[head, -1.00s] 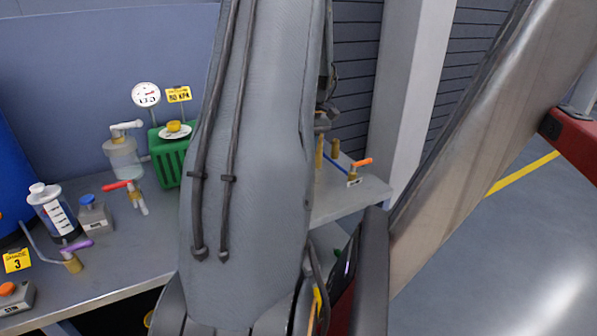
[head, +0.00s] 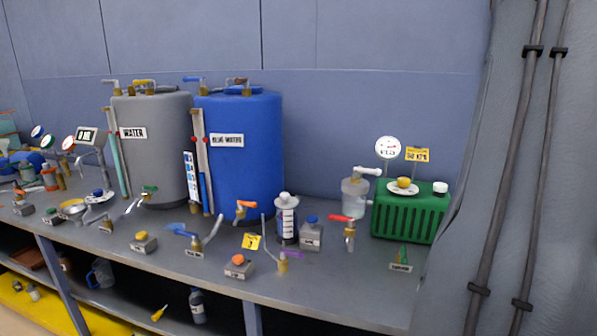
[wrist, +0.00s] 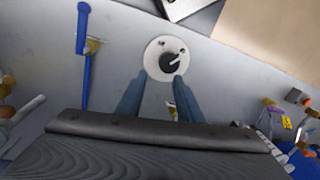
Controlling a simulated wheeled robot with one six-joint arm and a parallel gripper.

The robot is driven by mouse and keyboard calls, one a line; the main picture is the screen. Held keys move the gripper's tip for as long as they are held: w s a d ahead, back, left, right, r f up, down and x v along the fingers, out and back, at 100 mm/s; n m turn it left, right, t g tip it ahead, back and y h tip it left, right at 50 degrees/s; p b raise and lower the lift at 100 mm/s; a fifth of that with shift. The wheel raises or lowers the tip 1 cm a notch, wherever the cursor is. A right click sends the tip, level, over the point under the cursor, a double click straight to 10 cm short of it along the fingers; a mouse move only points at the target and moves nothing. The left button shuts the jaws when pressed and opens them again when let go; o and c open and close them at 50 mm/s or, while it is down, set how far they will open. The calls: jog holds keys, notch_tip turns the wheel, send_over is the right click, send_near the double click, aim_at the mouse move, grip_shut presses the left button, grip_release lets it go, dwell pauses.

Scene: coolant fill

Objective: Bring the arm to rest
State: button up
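My arm (head: 505,200) fills the right edge of the head view, and its end is out of that view. In the wrist view my gripper (wrist: 158,82) shows two blue-grey fingers held apart, with nothing between them. Just past the fingertips is a round white plate with a dark knob (wrist: 168,58) on a grey surface. I cannot tell how far the fingers are from it. A dark ridged part covers the bottom of the wrist view.
A grey bench (head: 330,290) holds a grey water tank (head: 155,165), a blue tank (head: 240,165) and a green radiator-like box (head: 408,212). Several valves and a dark-banded bottle (head: 286,220) stand along it. A blue lever (wrist: 84,30) shows left of my gripper in the wrist view.

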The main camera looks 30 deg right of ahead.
jog(key=w+a+n, duration=0.2)
jog(key=w+a, duration=0.5)
jog(key=a, duration=0.5)
jog(key=w+a+n, duration=0.2)
jog(key=w+a, duration=0.4)
jog(key=a, duration=0.7)
jog(key=s+a+f+n, duration=0.1)
jog(key=a, duration=0.9)
jog(key=s+a+n+h, duration=0.1)
jog(key=s+a+n, duration=0.1)
jog(key=a, duration=0.9)
jog(key=shift+s+f+t, duration=0.25)
jog(key=shift+f+t, duration=0.05)
jog(key=shift+f, duration=0.05)
